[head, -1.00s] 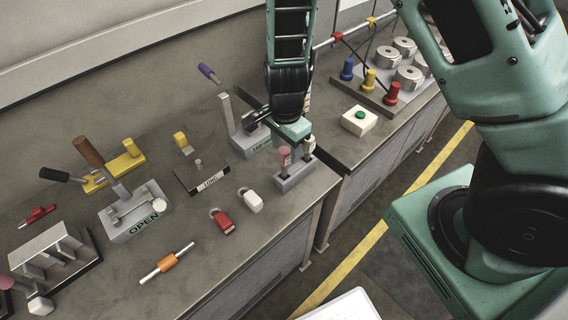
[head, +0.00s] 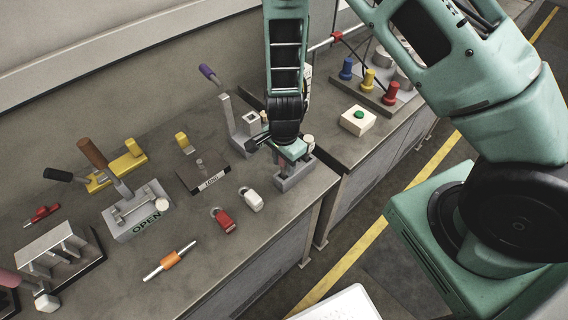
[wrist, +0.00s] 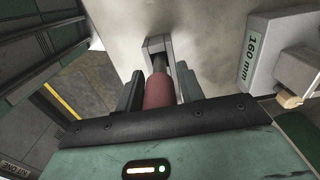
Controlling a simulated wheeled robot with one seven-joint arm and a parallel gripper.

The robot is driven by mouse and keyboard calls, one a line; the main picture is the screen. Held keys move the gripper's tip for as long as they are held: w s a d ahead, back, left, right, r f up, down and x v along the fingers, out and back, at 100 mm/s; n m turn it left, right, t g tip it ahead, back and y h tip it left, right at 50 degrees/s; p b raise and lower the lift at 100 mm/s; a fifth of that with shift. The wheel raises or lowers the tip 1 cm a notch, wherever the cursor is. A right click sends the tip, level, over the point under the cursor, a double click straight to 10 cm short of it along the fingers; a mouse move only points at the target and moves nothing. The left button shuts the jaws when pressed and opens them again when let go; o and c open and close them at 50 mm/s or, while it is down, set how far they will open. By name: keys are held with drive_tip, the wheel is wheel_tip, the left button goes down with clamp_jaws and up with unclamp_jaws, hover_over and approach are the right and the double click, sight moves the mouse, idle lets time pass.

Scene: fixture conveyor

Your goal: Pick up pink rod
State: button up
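The pink rod (wrist: 159,92) stands upright in a grey stand (head: 294,178) at the right end of the workbench. In the head view it is mostly hidden by my gripper (head: 286,158). In the wrist view my gripper (wrist: 160,92) has one dark finger on each side of the rod. The fingers look open, with narrow gaps to it. The grey stand also shows beyond the rod in the wrist view (wrist: 156,46).
A light-topped peg (head: 309,141) stands beside my gripper. The grey block marked 160 mm (wrist: 262,40) is close by. A white padlock-like piece (head: 251,200) and a red one (head: 223,221) lie left of the stand. The bench front edge is near.

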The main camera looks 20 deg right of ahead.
clamp_jaws()
